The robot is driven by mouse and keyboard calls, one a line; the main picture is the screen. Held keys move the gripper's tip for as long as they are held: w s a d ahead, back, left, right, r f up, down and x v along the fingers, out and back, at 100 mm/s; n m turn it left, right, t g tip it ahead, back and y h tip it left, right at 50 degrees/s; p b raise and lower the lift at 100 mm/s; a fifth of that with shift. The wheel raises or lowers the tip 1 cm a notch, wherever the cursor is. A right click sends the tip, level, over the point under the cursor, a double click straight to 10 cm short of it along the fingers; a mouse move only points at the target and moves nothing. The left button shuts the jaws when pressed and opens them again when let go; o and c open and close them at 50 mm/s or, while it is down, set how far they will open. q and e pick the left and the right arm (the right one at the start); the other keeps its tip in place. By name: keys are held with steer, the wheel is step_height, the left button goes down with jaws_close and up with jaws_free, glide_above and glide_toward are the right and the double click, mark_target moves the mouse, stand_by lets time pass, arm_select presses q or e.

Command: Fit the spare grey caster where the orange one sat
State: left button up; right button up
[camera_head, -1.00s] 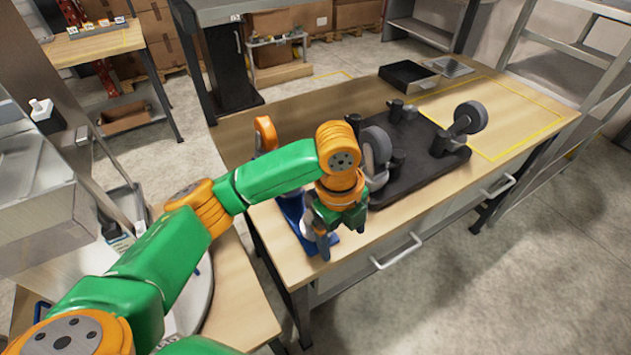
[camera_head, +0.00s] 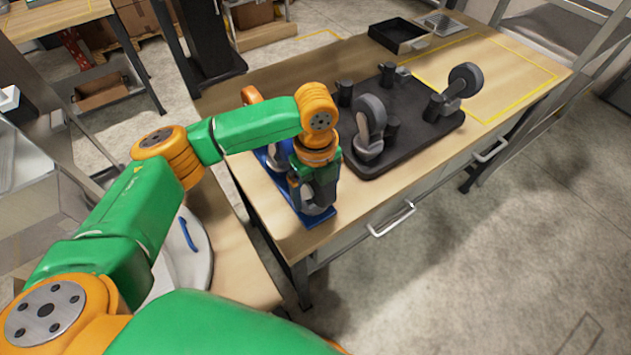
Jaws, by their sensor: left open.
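A black base plate (camera_head: 420,140) lies on the workbench with several black posts standing up from it. One grey caster (camera_head: 369,118) stands near its left front part and another grey caster (camera_head: 465,82) at its right end. The orange caster (camera_head: 251,95) shows partly behind my left arm, at the far end of a blue tray (camera_head: 321,219). My left gripper (camera_head: 314,200) is open and points down over the near end of this tray. A grey rounded part (camera_head: 318,210) shows at its fingers, probably the spare grey caster, mostly hidden. My right gripper is out of view.
A black open box (camera_head: 399,36) and a small metal tray (camera_head: 443,24) stand at the bench's back. A yellow-outlined area (camera_head: 510,70) on the right of the bench is clear. A round grey surface with a blue handle (camera_head: 189,234) is at the lower left.

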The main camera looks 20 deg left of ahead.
arm_select(q)
steer(key=shift+r, duration=0.15)
jaws_close()
